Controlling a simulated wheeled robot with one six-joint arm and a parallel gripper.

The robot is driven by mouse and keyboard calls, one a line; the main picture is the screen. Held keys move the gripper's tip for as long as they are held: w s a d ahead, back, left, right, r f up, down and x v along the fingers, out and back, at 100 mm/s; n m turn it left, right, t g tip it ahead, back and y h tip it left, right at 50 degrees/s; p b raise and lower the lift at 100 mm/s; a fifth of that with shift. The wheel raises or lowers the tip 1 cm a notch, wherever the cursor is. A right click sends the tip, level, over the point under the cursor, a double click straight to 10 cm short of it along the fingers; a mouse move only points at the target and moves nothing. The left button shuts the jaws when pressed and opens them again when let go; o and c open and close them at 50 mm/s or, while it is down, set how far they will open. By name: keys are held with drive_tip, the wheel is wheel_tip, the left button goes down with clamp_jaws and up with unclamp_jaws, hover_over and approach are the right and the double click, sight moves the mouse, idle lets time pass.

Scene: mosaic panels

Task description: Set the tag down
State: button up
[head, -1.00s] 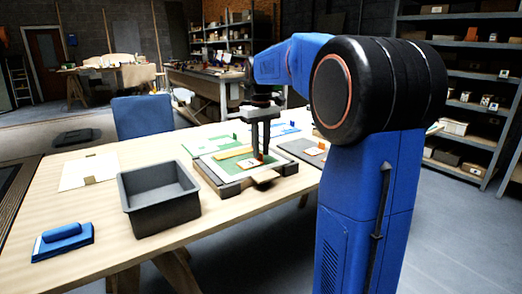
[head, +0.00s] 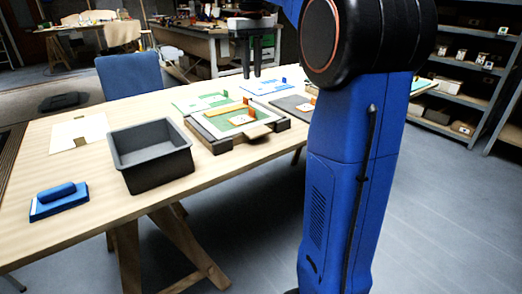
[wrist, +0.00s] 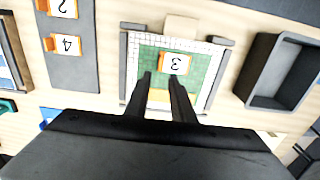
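A white tag marked 3 with an orange edge (wrist: 174,63) lies on the green and white mosaic panel (wrist: 202,75) in the wrist view. The tag also shows in the head view (head: 240,120), on the panel in its dark frame (head: 217,146). My gripper (head: 251,77) hangs above the panel, apart from the tag, with nothing between its fingers. In the wrist view its two fingers (wrist: 159,76) stand apart, with a gap between them.
A dark board (wrist: 68,72) holds tags marked 2 and 4. A grey bin (head: 150,158) stands left of the panel, and a blue block-like tool (head: 58,200) lies farther left. A white sheet (head: 92,130) lies behind the bin. A blue chair (head: 130,80) stands behind the table.

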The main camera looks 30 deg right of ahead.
drive_tip(key=s+a+f+t, duration=0.1)
drive_tip(key=s+a+f, duration=0.35)
drive_tip(key=s, duration=0.25)
drive_tip(key=s+a+f+t, duration=0.1)
drive_tip(key=s+a+f, duration=0.2)
drive_tip(key=s+a, duration=0.3)
drive_tip(key=s+a+f+t, duration=0.1)
drive_tip(key=s+a+f, duration=0.1)
drive_tip(key=s+f, duration=0.6)
drive_tip(key=s+a+f+t, duration=0.1)
drive_tip(key=s+a+f, duration=0.2)
drive_tip(key=s+f, duration=0.6)
drive_tip(key=shift+a+f+t, duration=0.15)
drive_tip(key=shift+f+t, duration=0.25)
drive_tip(key=shift+f, duration=0.05)
